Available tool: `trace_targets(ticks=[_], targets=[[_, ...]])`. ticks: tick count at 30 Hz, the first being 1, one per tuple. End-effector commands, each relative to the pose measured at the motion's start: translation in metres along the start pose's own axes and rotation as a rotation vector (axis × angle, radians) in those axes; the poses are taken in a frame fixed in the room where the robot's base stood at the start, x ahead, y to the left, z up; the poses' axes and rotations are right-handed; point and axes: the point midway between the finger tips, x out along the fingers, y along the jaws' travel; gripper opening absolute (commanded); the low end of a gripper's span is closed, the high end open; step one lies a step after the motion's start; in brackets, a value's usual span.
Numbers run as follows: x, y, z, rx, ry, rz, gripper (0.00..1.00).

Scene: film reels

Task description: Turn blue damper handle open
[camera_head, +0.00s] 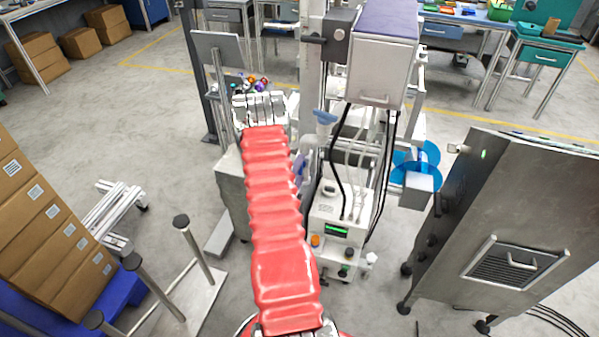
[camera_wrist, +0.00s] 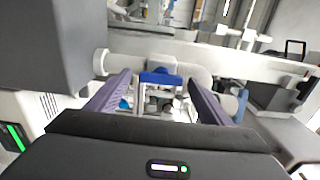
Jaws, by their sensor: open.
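In the wrist view, my gripper (camera_wrist: 160,82) is open, with its two purple-grey fingers spread apart. A blue handle piece (camera_wrist: 160,76) shows in the gap between the fingertips, in front of a white pipe (camera_wrist: 205,57). I see nothing held, and I cannot tell whether the fingers touch the blue piece. A second blue part (camera_wrist: 241,105) is to the right of the right finger. In the head view, a light blue handle-like part (camera_head: 325,117) is on the machine, right of my red-sleeved arm. Another blue part (camera_head: 300,168) is lower, partly hidden by the arm.
In the head view, a control box (camera_head: 335,228) with a green display and black cables stands right of my arm. A blue fan (camera_head: 415,165) and a metal cabinet (camera_head: 515,220) are further right. Stacked cartons (camera_head: 45,220) are on the left. A grey box (camera_wrist: 50,45) fills the wrist view's upper left.

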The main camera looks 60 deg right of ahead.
Motion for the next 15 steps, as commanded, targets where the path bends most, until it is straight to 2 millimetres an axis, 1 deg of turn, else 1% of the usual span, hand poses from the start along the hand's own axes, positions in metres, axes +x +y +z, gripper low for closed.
trace_targets(ticks=[5, 15], targets=[[-0.022, 0.001, 0.001, -0.003, -0.003, 0.003, 0.73], [-0.081, 0.001, 0.001, -0.003, -0.003, 0.004, 0.73]])
